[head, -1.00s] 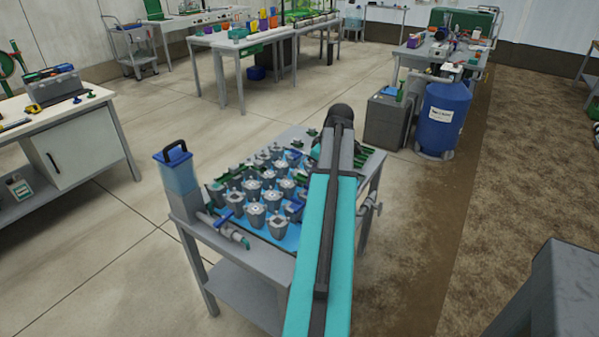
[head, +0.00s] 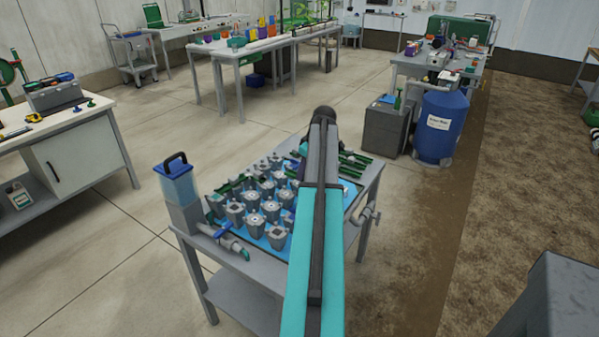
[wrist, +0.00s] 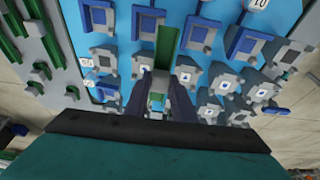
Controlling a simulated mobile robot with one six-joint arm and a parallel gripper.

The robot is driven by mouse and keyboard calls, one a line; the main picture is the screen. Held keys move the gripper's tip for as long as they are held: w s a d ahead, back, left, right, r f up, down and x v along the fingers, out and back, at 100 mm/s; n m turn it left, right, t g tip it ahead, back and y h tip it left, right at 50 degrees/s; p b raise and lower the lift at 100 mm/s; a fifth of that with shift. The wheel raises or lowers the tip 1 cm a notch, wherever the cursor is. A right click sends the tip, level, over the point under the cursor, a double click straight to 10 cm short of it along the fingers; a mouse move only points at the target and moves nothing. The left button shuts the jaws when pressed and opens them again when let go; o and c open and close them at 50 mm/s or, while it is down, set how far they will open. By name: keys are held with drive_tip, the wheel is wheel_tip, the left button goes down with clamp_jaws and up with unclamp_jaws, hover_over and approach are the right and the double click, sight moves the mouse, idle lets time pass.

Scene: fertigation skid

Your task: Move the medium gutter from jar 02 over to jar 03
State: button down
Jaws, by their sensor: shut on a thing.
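In the wrist view my gripper (wrist: 162,108) is shut on a small grey and blue-green piece. A green gutter strip (wrist: 166,45) runs away from between the fingers, and the piece looks like part of it. Grey jars with white labels (wrist: 186,75) stand close on the right, and another jar (wrist: 143,65) stands just left of the strip. The labels are too small to tell which is jar 02 or jar 03. In the head view my arm hides the gripper; the jars (head: 235,212) cluster on the table left of it.
Blue clips with grey blocks (wrist: 198,31) line the far part of the blue mat. Green gutters (wrist: 38,19) lie on a grey strip at left.

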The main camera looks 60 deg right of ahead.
drive_tip(key=shift+w+d+f+p, duration=0.2)
drive_tip(key=shift+w+d+p, duration=0.25)
drive_tip(key=shift+w+d, duration=1.35)
drive_tip(key=shift+w+a, duration=0.1)
drive_tip(key=shift+a, duration=0.1)
drive_tip(key=shift+f+p, duration=0.6)
drive_tip(key=shift+f, duration=1.15)
drive_tip(key=shift+f, duration=0.3)
drive_tip(key=c, duration=1.5)
unclamp_jaws()
